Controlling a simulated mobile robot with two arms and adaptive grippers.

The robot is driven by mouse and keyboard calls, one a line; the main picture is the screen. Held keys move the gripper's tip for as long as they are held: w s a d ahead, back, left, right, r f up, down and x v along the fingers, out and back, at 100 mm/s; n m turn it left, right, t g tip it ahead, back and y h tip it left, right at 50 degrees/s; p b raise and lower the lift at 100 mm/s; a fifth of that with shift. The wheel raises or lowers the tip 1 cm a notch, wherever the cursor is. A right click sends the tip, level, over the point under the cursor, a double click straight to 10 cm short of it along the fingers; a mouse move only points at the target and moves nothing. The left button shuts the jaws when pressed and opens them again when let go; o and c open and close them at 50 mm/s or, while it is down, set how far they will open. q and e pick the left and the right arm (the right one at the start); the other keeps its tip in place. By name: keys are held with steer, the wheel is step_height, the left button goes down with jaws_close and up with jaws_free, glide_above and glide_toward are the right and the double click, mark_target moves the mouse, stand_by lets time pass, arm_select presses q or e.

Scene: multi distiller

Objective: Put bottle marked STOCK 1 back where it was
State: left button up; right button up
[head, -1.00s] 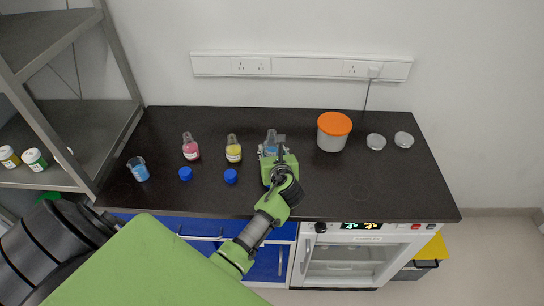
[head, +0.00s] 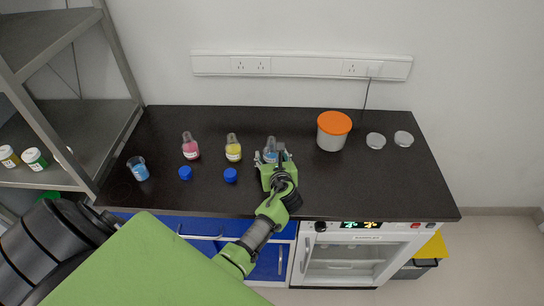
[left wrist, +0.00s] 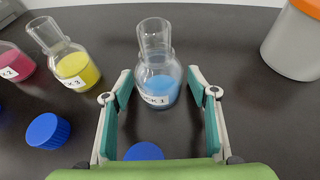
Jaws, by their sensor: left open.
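The bottle marked STOCK 1 (left wrist: 157,88) is a clear flask with blue liquid; its label is partly hidden, with "CK 1" readable. It stands upright on the black counter, and in the head view (head: 270,147) it is partly behind my gripper. My left gripper (left wrist: 158,92) is open, its fingers on either side of the flask's near part with gaps visible. It also shows in the head view (head: 272,158). A yellow flask marked 3 (head: 233,149) and a pink flask marked 2 (head: 190,147) stand to the left. My right gripper is out of view.
Blue caps lie near the flasks: one before the pink flask (head: 185,173), one before the yellow (head: 231,175), one under my gripper (left wrist: 144,151). A blue beaker (head: 138,169) stands left. An orange-lidded tub (head: 333,131) and clear dishes (head: 376,141) are right.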

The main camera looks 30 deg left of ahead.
arm_select(q)
steer(key=shift+r, duration=0.2)
steer(key=shift+s+d, duration=0.25)
steer(key=v, duration=1.1)
steer(key=shift+s+r, duration=0.1)
steer(key=shift+s, duration=0.05)
